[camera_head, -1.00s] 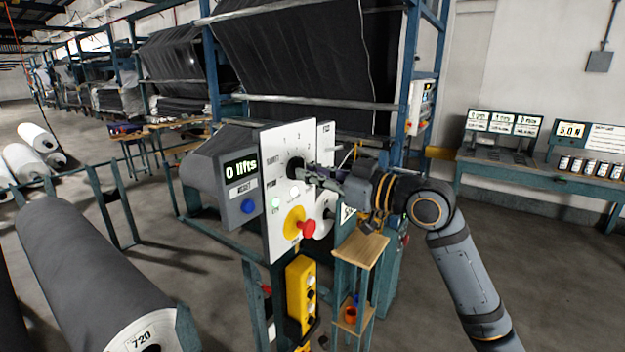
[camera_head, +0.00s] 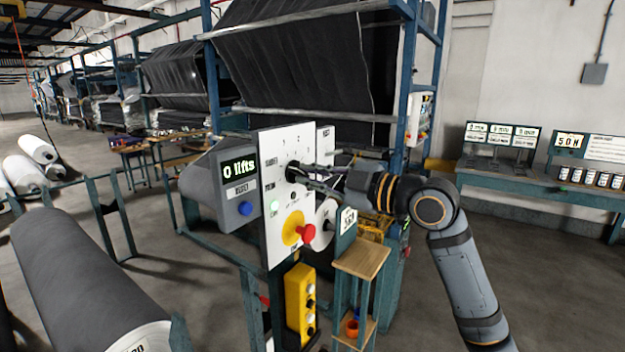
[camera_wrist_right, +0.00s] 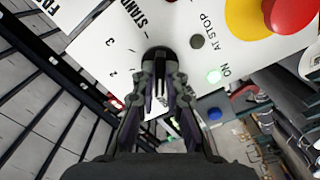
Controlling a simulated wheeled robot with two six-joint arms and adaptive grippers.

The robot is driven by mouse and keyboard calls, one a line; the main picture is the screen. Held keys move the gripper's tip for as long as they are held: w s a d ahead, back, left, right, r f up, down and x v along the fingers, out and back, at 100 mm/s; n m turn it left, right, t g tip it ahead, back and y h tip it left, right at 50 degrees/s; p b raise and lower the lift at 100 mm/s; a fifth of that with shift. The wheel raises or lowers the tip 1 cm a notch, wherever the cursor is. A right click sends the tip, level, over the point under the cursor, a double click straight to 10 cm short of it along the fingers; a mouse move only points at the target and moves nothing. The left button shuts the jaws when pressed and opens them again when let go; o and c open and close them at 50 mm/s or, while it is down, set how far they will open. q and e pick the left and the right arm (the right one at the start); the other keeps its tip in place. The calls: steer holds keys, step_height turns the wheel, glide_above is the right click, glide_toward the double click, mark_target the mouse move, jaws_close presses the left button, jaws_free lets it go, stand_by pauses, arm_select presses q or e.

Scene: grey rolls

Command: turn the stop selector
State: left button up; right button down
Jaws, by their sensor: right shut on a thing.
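The stop selector (camera_head: 291,172) is a black round knob on the upper part of a white upright panel (camera_head: 275,235), with small numbers around it. My right gripper (camera_head: 300,173) reaches in from the right and is shut on the knob. In the right wrist view the knob (camera_wrist_right: 158,58) sits between the fingertips of my right gripper (camera_wrist_right: 160,80). Its pointer direction is hard to tell behind the fingers. My left gripper is in neither view.
A red mushroom button (camera_head: 306,233) on a yellow plate sits below the knob. A display (camera_head: 239,169) reading "0 lifts" and a blue button (camera_head: 245,208) are to the left. A wooden shelf (camera_head: 362,256) stands below my right forearm. A grey roll (camera_head: 85,280) lies at lower left.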

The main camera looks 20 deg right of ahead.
steer(key=shift+n, duration=0.5)
steer(key=c, duration=1.4)
jaws_free()
